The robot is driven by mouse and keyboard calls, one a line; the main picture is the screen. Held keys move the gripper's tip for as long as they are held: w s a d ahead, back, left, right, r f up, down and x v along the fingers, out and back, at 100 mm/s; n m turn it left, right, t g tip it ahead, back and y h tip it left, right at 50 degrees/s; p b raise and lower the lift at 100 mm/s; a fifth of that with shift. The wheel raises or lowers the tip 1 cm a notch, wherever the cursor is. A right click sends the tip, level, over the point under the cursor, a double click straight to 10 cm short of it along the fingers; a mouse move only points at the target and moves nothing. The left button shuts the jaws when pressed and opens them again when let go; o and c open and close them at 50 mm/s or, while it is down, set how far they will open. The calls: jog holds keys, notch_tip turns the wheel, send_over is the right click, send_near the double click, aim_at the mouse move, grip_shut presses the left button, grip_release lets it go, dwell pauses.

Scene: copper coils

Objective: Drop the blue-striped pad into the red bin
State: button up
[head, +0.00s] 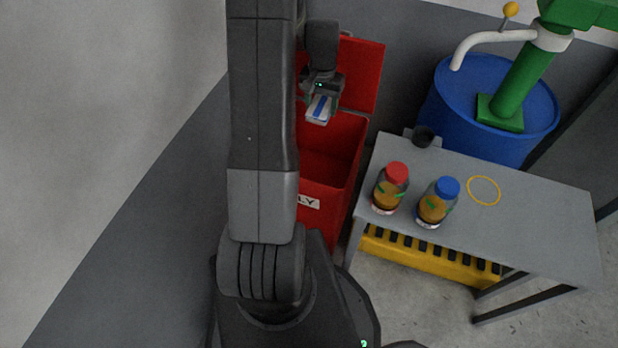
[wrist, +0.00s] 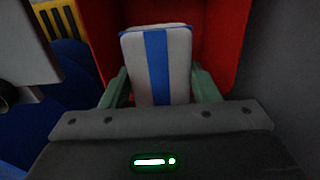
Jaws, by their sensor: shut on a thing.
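The blue-striped pad (head: 319,108) is white with a blue stripe down its middle. My gripper (head: 321,97) is shut on it and holds it over the open red bin (head: 341,176). In the wrist view the pad (wrist: 158,62) sits between the two greenish fingers of my gripper (wrist: 160,88), with red bin walls (wrist: 226,45) behind and beside it. The bin's lid (head: 362,75) stands open at the back. Part of the bin is hidden behind my arm.
To the right a grey table (head: 530,215) holds a red-capped jar (head: 390,188), a blue-capped jar (head: 437,203), a dark cup (head: 423,137) and a yellow ring mark (head: 484,190). A blue drum (head: 460,100) with a green pump (head: 520,85) stands behind it. A wall is at left.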

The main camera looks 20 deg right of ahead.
notch_tip(320, 180, down, 6)
jog(key=b, duration=0.4)
jog(key=o, duration=1.1)
jog(key=shift+r, duration=0.1)
notch_tip(320, 180, up, 14)
jog(key=p, duration=0.2)
jog(key=shift+p, duration=0.35)
